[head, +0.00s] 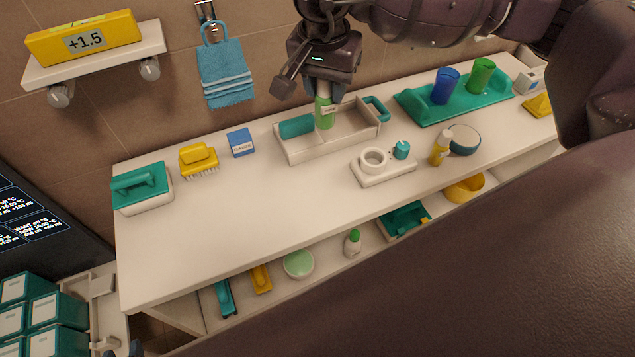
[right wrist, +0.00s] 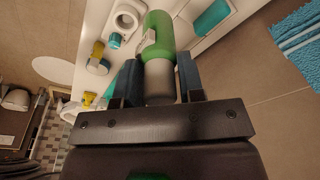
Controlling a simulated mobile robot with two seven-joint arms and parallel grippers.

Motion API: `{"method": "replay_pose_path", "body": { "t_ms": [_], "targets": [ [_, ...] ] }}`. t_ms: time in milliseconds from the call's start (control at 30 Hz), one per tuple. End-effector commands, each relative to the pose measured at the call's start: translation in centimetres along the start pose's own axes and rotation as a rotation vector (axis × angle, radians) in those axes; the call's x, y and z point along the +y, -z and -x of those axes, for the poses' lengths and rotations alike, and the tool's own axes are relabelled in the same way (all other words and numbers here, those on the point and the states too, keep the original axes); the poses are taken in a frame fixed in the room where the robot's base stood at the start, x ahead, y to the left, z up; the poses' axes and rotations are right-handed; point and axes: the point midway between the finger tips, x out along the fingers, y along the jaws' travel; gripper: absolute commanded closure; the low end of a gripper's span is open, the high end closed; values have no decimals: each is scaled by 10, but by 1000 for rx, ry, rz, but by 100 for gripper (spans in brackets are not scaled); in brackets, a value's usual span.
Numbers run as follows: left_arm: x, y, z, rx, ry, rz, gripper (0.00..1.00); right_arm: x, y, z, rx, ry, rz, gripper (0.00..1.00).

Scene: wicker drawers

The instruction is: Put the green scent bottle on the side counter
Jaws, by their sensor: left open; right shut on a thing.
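The green scent bottle (head: 324,112) has a pale label, and a grey top shows in the right wrist view (right wrist: 158,40). My right gripper (head: 324,92) is shut on its top and holds it upright at the white divided caddy (head: 305,152). I cannot tell whether the bottle's base touches the caddy. The caddy stands on the long white counter (head: 215,225). A lower white surface (head: 103,300) at the far left may be the side counter.
Teal boxes (head: 55,310) stand at the lower left. A teal-lidded box (head: 142,188), yellow brush (head: 199,160) and blue box (head: 240,142) stand left of the caddy. A white holder (head: 383,172) is in front of it. The counter's front left is clear.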

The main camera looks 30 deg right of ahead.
Motion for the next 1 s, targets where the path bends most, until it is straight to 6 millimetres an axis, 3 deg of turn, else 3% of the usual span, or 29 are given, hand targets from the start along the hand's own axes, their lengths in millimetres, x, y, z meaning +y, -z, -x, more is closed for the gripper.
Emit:
{"method": "replay_pose_path", "body": {
  "t_ms": [600, 800, 1000],
  "targets": [
    [1, 12, 1, 12, -2, 2, 57, 1, -20, -123, -4, -4, -3, 89],
    [1, 14, 1, 15, -2, 1, 57, 1, -23, -149, -1, -2, -3, 89],
    [0, 14, 1, 15, -2, -1, 57, 1, -25, -158, -3, -1, -2, 89]
  ]
}}
